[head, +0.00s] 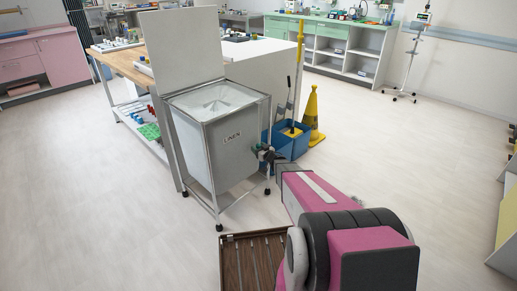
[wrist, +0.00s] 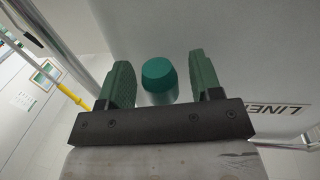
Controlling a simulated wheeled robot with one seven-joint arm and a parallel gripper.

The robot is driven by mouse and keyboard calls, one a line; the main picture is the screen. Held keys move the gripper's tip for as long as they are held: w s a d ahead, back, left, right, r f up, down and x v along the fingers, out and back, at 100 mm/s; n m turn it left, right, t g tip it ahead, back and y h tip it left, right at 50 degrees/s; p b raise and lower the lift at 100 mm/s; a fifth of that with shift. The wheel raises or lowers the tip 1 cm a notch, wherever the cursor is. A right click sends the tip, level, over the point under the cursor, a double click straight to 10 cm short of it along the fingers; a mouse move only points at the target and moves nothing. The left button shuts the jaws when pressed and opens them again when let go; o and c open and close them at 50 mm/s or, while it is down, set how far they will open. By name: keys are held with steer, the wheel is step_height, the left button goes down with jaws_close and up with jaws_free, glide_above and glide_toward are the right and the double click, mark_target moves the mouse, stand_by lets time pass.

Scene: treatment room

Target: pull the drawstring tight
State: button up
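The linen hamper (head: 237,149) is a white bag in a metal frame on casters, marked LINEN, with its lid (head: 183,47) standing up. A green cylindrical knob (wrist: 158,75), perhaps the drawstring's end, shows in the wrist view against the pale bag side. My gripper (head: 266,155) is at the hamper's right front edge. In the wrist view its two green fingers are apart, one on each side of the knob, with gaps visible. I cannot tell how deep the knob sits between them. No cord is visible.
A blue mop bucket (head: 288,141) and a yellow cone (head: 313,118) stand close behind my gripper. A wooden-topped bench (head: 125,64) with shelves is behind the hamper. A slatted brown item (head: 252,262) lies at the bottom beside my arm. The floor at left is clear.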

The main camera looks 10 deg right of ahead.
steer(key=shift+s+d+r, duration=0.1)
steer(key=shift+s+d, duration=0.1)
steer(key=shift+s, duration=0.25)
steer(key=v, duration=1)
steer(key=shift+w, duration=0.1)
